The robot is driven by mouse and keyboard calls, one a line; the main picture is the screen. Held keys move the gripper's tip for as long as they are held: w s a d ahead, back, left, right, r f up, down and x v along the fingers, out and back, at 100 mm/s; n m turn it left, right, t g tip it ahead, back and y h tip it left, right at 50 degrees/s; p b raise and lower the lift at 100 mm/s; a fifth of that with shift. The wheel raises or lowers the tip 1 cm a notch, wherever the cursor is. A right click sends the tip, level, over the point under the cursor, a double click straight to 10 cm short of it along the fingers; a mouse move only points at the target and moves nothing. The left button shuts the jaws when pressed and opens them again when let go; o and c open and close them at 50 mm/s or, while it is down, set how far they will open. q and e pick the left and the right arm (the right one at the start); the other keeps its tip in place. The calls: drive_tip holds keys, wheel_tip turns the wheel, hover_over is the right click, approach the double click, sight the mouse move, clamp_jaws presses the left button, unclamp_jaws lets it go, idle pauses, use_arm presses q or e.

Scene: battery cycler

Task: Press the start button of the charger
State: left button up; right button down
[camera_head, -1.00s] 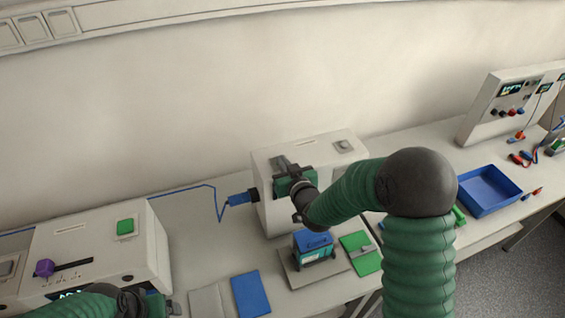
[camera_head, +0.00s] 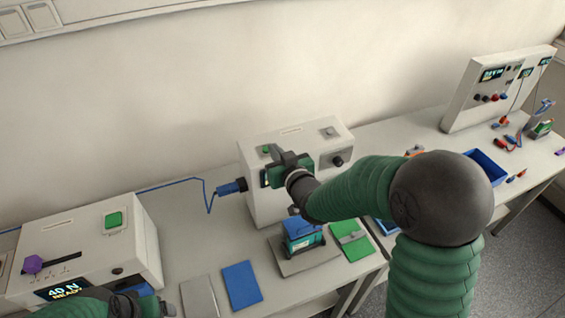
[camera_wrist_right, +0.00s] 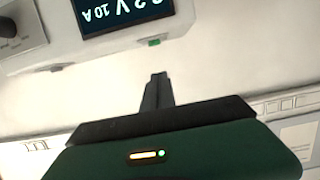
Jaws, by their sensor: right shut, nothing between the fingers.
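The charger, a white box (camera_head: 259,203), stands against the wall in the head view. The wrist view shows its dark display (camera_wrist_right: 125,12) upside down, reading about "2V 10A", with a small green button (camera_wrist_right: 155,42) by its edge. My right gripper (camera_head: 277,153) is in front of the charger's face, shut and empty. In the wrist view its closed fingertips (camera_wrist_right: 158,78) point towards the green button, with a visible gap in the picture; contact is not seen. My left gripper (camera_head: 145,303) is partly cut off at the bottom left, and its fingers are unclear.
A white machine (camera_head: 100,245) reading "40 N READY" has a larger green button (camera_head: 114,219). A blue-topped battery pack (camera_head: 302,232) sits below my right gripper. A blue cable (camera_head: 207,190) joins the charger's left side. A blue tray (camera_head: 488,165) is partly behind my right arm.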

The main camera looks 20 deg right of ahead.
use_arm(q)
drive_tip(key=shift+b+x, duration=0.4)
drive_tip(key=shift+x, duration=0.5)
use_arm(e)
drive_tip(key=v, duration=0.4)
drive_tip(key=shift+s+a+r, duration=0.1)
drive_tip(key=shift+s+a, duration=0.05)
drive_tip(key=shift+s, duration=0.05)
use_arm(q)
drive_tip(key=shift+a+r, duration=0.1)
use_arm(e)
drive_tip(key=shift+s, duration=0.1)
